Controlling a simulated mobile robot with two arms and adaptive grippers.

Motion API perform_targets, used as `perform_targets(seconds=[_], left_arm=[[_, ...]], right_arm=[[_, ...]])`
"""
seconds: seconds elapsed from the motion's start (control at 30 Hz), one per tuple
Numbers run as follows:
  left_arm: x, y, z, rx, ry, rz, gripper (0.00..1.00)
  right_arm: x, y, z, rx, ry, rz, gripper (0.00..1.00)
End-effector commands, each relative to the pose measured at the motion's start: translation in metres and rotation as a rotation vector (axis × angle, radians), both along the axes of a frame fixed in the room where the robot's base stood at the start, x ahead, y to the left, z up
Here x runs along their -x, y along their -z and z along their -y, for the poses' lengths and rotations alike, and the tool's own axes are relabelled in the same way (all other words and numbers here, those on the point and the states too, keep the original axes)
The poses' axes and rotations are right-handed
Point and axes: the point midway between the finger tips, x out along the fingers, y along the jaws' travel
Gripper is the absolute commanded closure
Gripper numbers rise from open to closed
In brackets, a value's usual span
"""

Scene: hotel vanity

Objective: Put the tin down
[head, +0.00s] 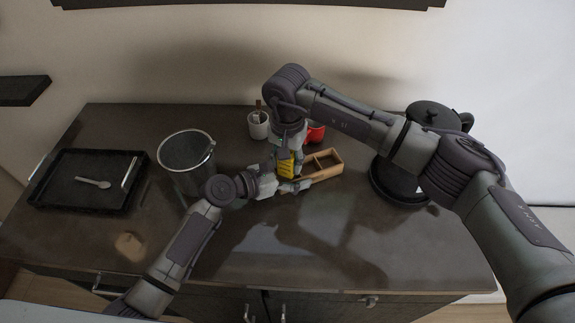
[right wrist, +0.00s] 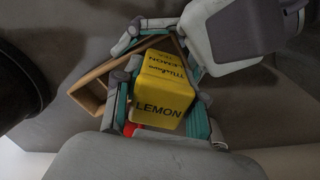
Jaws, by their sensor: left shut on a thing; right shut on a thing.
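The tin is a yellow box-shaped lemon tea tin (head: 286,168), and its "LEMON" lettering shows in the right wrist view (right wrist: 163,92). My right gripper (head: 291,157) comes down from above and is shut on the tin, with a teal-padded finger on each side. The tin is at the left end of a wooden divided box (head: 326,170); I cannot tell whether it touches the box floor. My left gripper (head: 297,186) is shut on the near left end of the box. The fingers hide part of the tin and that end.
A black tray (head: 70,203) with a spoon (head: 93,183) and a metal bin (head: 187,165) stand left. A white cup (head: 258,128) and a red cup (head: 316,134) stand behind. A black kettle (head: 434,118) is at right. The front counter (head: 300,265) is clear.

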Motion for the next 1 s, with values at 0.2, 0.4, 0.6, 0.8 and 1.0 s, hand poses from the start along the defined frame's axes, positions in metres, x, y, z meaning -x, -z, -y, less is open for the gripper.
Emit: perform_targets(seconds=[0.2,0.4,0.6,0.8,1.0], left_arm=[[0.001,0.003,0.0,-0.001,0.002,-0.005,0.41],[0.001,0.002,0.001,0.0,0.003,-0.004,0.43],[0.001,0.002,0.0,-0.001,0.001,-0.004,0.44],[0.001,0.002,0.0,-0.001,0.0,-0.004,0.44],[0.001,0.003,0.0,-0.003,0.0,-0.005,0.45]], right_arm=[[0.001,0.022,0.0,0.001,0.0,-0.003,1.0],[0.002,0.024,0.001,0.004,0.0,-0.007,0.49],[0.002,0.023,0.001,0.002,-0.001,-0.005,0.49],[0.001,0.014,0.0,0.0,-0.001,-0.002,0.49],[-0.001,-0.023,0.0,0.0,-0.002,0.003,0.49]])
